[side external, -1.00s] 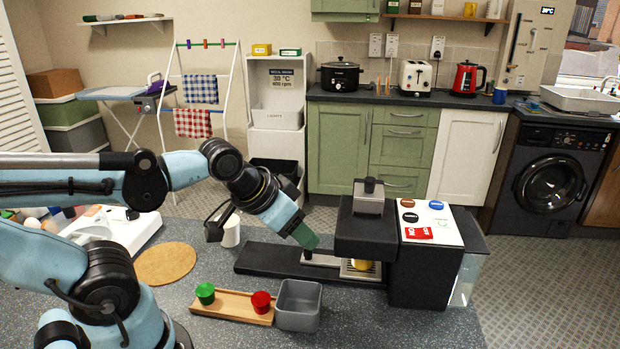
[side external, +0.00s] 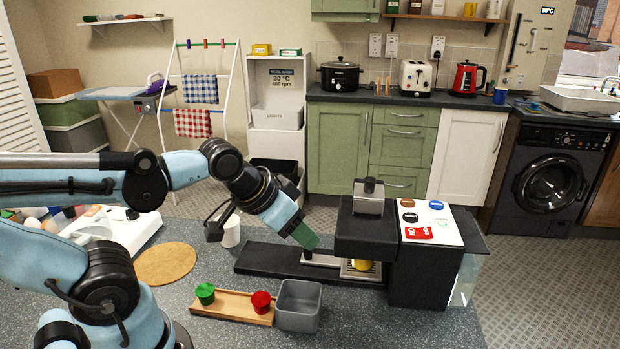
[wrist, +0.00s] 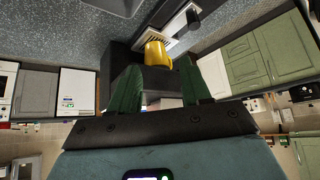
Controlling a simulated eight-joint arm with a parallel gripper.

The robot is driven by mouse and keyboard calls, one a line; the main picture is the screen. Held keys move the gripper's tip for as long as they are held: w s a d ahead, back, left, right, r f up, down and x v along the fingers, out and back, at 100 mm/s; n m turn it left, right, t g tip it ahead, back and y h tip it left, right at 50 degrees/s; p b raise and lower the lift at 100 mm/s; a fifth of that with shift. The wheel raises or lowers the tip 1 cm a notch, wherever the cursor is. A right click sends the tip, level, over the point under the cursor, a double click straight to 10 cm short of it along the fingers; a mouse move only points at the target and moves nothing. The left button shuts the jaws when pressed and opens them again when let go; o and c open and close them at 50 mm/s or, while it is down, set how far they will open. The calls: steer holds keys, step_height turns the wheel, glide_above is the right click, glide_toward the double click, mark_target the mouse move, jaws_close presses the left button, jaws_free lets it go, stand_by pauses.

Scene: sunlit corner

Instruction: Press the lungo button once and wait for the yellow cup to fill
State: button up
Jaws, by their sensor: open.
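The coffee machine (side external: 425,275) stands on the counter, dark with a white top panel (side external: 440,232). My gripper (side external: 308,244) has green fingers and is low, left of the cup and apart from the panel. In the wrist view the fingers stand apart, with the yellow cup (wrist: 157,52) beyond their tips. How full the cup is cannot be seen.
In front, a wooden tray (side external: 232,307) holds a green and a red capsule, beside a grey bin (side external: 298,304). A round cork mat (side external: 165,263) and a white mug (side external: 230,231) are to the left. A lever block (side external: 368,197) tops the brew head.

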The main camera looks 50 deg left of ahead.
stand_by(0.3)
jaws_close()
stand_by(1.6)
